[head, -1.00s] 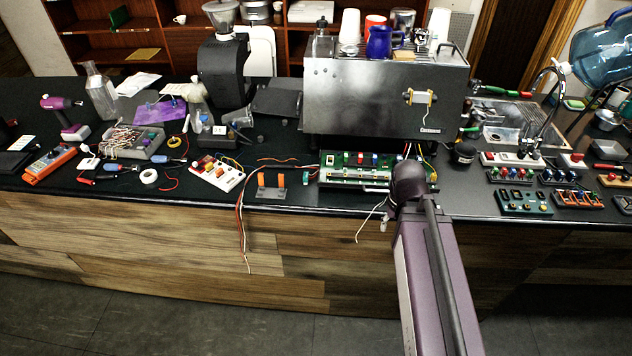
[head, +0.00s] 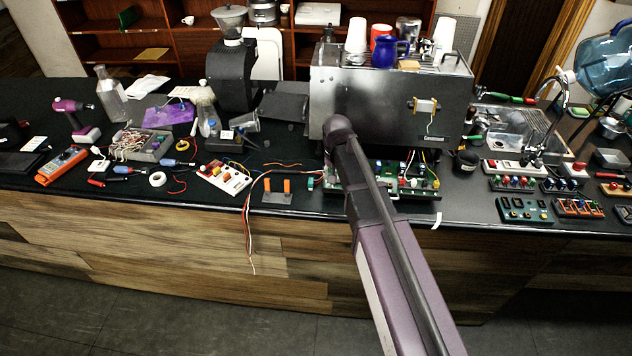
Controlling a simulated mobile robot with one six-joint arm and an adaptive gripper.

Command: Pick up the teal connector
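The teal connector (head: 310,183) appears as a small teal piece on the dark counter, at the end of thin wires, just left of the open circuit board (head: 405,183) below the espresso machine. It is too small to make out in detail. My arm rises from the bottom right and reaches over the counter, with its dark joint in front of the machine, just right of and above the teal piece. My gripper is hidden behind the arm, so its fingers and anything in them do not show.
A grey bracket with orange clips (head: 277,191) stands left of the teal piece. Red and white wires (head: 249,225) hang over the counter's front edge. A white board with coloured knobs (head: 224,178) lies further left. The espresso machine (head: 375,95) blocks the back.

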